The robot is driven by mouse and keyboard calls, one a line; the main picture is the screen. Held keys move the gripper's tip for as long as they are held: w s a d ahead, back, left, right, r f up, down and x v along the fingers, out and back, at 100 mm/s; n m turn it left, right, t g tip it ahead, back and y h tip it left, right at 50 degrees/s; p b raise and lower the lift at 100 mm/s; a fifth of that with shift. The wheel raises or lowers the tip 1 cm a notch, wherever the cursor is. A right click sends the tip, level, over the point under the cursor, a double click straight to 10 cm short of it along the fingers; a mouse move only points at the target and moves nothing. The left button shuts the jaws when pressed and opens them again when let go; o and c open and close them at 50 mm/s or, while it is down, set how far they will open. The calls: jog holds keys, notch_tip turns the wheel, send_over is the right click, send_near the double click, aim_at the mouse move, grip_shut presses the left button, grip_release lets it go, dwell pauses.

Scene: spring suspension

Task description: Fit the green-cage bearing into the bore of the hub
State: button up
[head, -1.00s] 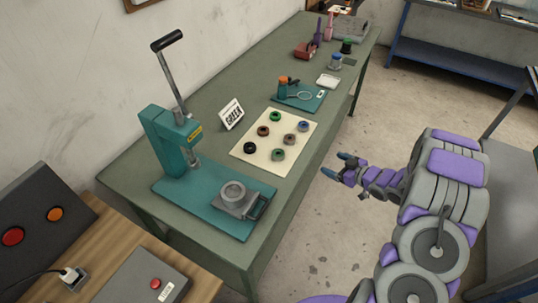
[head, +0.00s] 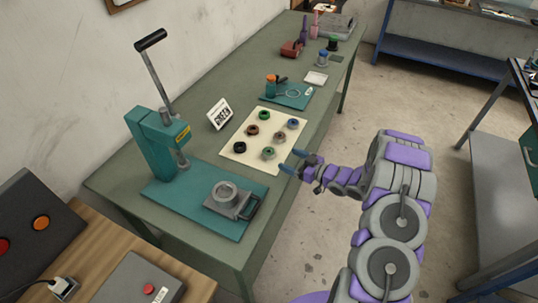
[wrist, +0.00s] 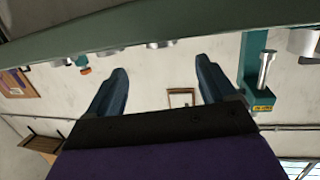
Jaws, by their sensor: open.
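Several ring bearings with differently coloured cages lie on a cream mat (head: 237,157) on the green bench. One bearing with a green cage (head: 265,115) is at the mat's far edge; another greenish one (head: 268,153) is at the near edge. I cannot tell their cage colours apart for sure. The grey hub (head: 225,188) sits in a grey fixture on the teal press plate, its round bore facing up. My gripper (head: 293,161) is open and empty, just right of the mat's near right corner. Its two fingers also show apart in the wrist view (wrist: 160,75).
A teal lever press (head: 155,145) stands behind and left of the hub. A small teal board (head: 288,96) with tools and a white tray (head: 316,78) lie farther along.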

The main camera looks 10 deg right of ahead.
aim_at(272, 153)
jog(key=shift+b+x, duration=0.95)
jog(key=shift+x, duration=3.15)
jog(key=shift+a, duration=0.1)
jog(key=c, duration=1.4)
